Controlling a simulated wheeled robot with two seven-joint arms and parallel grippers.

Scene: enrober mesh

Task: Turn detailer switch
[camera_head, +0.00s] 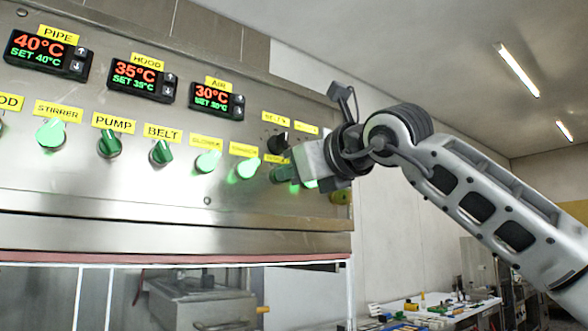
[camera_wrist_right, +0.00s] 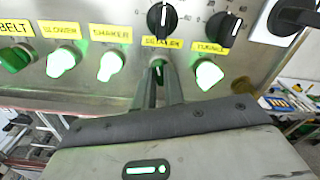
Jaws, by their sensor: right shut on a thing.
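The detailer switch (camera_wrist_right: 157,68) is a dark green knob on the steel panel, under a yellow label that is hard to read, in the right wrist view. Its pointer looks close to vertical there. In the head view the switch (camera_head: 281,174) is partly covered by my right gripper (camera_head: 293,172). In the right wrist view the two thin fingers of this gripper (camera_wrist_right: 158,80) are closed on the knob from either side. The knob looks darker than the lit switches beside it. My left gripper is in neither view.
Lit green shaker (camera_wrist_right: 111,66) and right-hand (camera_wrist_right: 208,74) switches flank the detailer switch closely. Black dials (camera_wrist_right: 161,18) sit above it. The panel (camera_head: 150,215) also carries temperature displays (camera_head: 142,80). A table with small items (camera_head: 425,312) stands at the lower right.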

